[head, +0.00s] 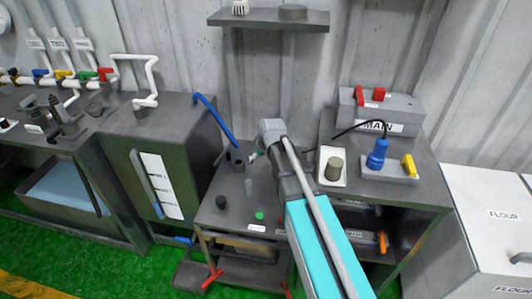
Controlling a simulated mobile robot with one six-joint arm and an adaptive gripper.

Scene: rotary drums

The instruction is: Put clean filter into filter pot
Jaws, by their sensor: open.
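My arm reaches in over the middle bench, and my gripper (256,154) is small and partly hidden at its far end. It appears open and empty. A dark, open-topped pot (238,164) stands on the bench just left of my gripper and may be the filter pot. An olive-grey cylinder (334,169) stands in a white tray on the right bench, right of my arm. On the wall shelf are a white slotted piece (240,8) and a dark, low cylinder (292,12). I cannot tell which of these is the clean filter.
The white tray (325,181) sits beside a grey box with a blue plug (377,154) and yellow switch. The "MAIN" box (380,110) stands behind. A blue pipe (214,117) rises left of the pot. A black knob and a green button (259,215) are on the bench front.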

